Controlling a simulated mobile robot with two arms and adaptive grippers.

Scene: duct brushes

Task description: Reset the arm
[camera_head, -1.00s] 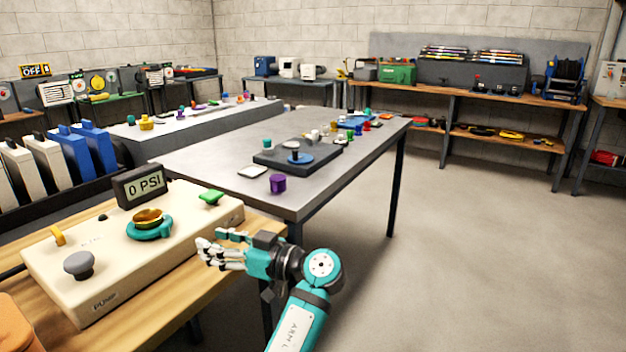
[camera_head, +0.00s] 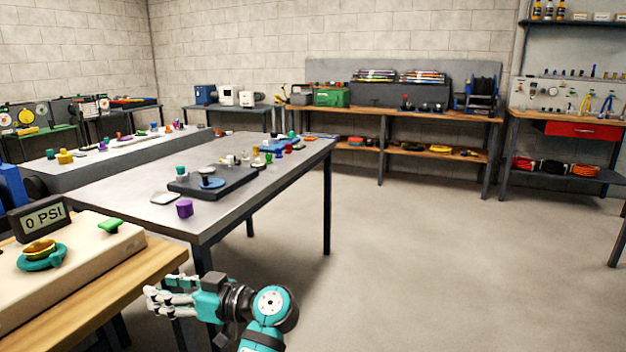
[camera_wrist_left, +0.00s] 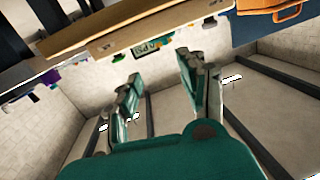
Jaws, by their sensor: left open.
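My left gripper (camera_head: 168,298) shows at the lower left of the head view, beside the right end of the wooden bench. Its fingers are apart and point left, with nothing between them. In the left wrist view the two fingers of the same gripper (camera_wrist_left: 160,92) stand apart with an empty gap. The teal and dark arm of mine runs down to the bottom edge of the head view. My right gripper is not in view.
The wooden bench (camera_head: 120,292) carries a cream pump box (camera_head: 75,270) with a 0 PSI display (camera_head: 40,217). A grey table (camera_head: 225,222) holds small coloured parts and a dark plate. Shelves line the back wall. The floor (camera_head: 420,270) at right is clear.

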